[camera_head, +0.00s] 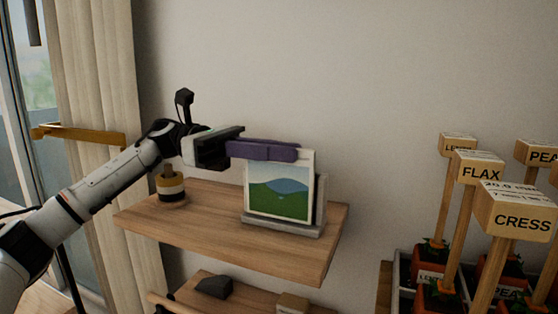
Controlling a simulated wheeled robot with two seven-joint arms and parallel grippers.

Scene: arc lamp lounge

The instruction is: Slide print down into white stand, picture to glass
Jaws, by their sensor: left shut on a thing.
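The print (279,193) shows a green hill, a blue hill and a pale sky inside a white border. Its picture faces me and it stands nearly upright at the white stand (283,226) on the wooden shelf. My left gripper (264,150) comes in from the left and is shut on the print's top edge with its purple fingers. The print's lower edge is close to the stand's base; I cannot tell whether it is fully seated. The stand's side shows at the right of the print. My right gripper is not in view.
A lower shelf holds a dark block (215,286). Several labelled wooden markers, including CRESS (520,222), stand in planters at the right. Curtains hang at the left.

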